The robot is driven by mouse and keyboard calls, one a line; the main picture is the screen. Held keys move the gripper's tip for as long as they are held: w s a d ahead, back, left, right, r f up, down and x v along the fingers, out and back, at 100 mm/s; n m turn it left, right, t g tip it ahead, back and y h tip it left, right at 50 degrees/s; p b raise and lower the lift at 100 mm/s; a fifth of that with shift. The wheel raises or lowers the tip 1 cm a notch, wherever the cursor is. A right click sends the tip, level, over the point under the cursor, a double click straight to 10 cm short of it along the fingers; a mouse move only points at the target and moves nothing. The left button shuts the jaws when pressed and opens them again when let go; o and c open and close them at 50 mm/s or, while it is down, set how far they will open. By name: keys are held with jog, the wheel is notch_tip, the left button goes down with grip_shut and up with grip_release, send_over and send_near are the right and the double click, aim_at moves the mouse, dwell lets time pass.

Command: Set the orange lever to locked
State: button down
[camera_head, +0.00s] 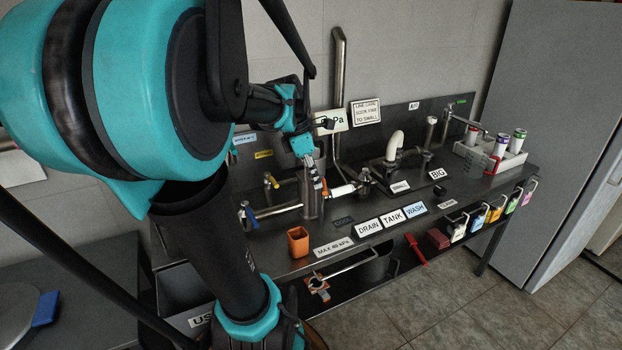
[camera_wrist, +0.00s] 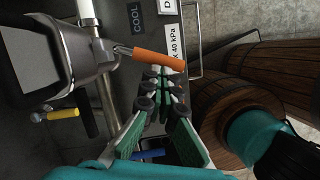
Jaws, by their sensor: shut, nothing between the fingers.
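The orange lever (camera_wrist: 158,60) shows in the wrist view as an orange grip on a short metal stem. The stem joins the side of a steel vessel (camera_wrist: 50,50). The lever points to the right in that view, just beyond my fingertips. My gripper (camera_wrist: 160,85) is shut and empty, with its tips close beside the lever; I cannot tell whether they touch. In the head view, my gripper (camera_head: 317,184) hangs by the upright steel cylinder (camera_head: 309,203), and a small orange part (camera_head: 325,184) shows beside the fingers. No locked marking is readable near it.
Blue (camera_head: 250,215) and yellow (camera_head: 273,182) handles sit on the left pipes. Label plates line the bench front, including DRAIN (camera_head: 369,228). A white rack with canisters (camera_head: 490,158) stands at the right. Wooden barrels (camera_wrist: 240,110) show in the wrist view.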

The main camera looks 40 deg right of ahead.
jog(key=shift+s+d, duration=0.35)
jog(key=shift+s, duration=0.15)
jog(key=shift+s+d, duration=0.1)
jog(key=shift+s, duration=0.05)
dwell(0.4)
